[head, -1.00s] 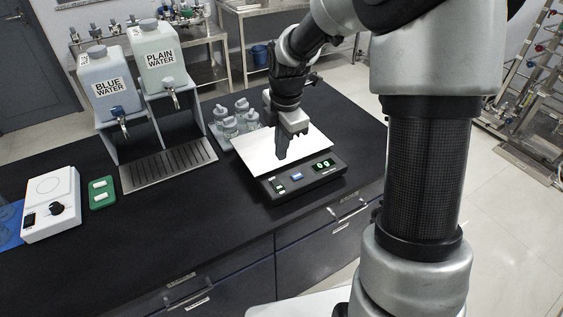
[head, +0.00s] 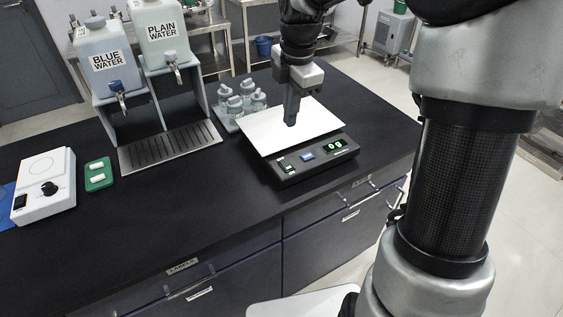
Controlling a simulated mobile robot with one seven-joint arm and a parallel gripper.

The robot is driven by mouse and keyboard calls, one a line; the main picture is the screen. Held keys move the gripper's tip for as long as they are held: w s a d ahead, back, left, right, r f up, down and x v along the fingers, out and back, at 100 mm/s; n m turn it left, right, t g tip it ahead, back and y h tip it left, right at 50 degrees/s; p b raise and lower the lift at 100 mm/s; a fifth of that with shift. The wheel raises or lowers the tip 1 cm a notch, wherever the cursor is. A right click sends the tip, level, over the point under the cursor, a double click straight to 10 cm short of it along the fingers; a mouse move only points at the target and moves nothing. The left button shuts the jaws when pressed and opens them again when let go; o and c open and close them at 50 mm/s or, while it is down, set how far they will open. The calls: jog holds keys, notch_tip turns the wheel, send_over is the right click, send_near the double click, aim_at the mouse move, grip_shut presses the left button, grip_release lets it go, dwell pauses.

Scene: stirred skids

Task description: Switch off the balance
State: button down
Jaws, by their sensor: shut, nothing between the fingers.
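The balance (head: 318,167) stands on the black bench, with a wide white pan (head: 270,131) on top and a dark front panel. Its display (head: 335,146) is lit green. A blue button (head: 307,156) sits left of the display. A small switch (head: 286,166) with a green and white mark is at the panel's left end; its position is too small to tell. My gripper (head: 290,122) is shut and empty, pointing down over the pan, behind the front panel. Whether its tips touch the pan I cannot tell.
Several lidded bottles (head: 240,98) stand on a tray left of the pan. Blue water (head: 108,70) and plain water (head: 162,40) dispensers stand over a drip tray (head: 170,150). A white dial device (head: 45,186) and green holder (head: 98,174) are at left. Bench before the balance is clear.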

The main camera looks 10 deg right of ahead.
aim_at(286, 162)
jog(key=shift+r, duration=0.15)
jog(key=shift+b, duration=0.3)
jog(key=f, duration=0.4)
jog(key=w+f+b, duration=0.1)
jog(key=f, duration=0.4)
jog(key=f+b, duration=0.1)
jog(key=f, duration=0.4)
jog(key=shift+w+a, duration=0.25)
jog(key=shift+w, duration=0.05)
jog(key=shift+w+f+p, duration=0.1)
jog(key=shift+f+p, duration=0.05)
jog(key=shift+p, duration=0.2)
jog(key=shift+f, duration=0.2)
jog(key=shift+s, duration=0.2)
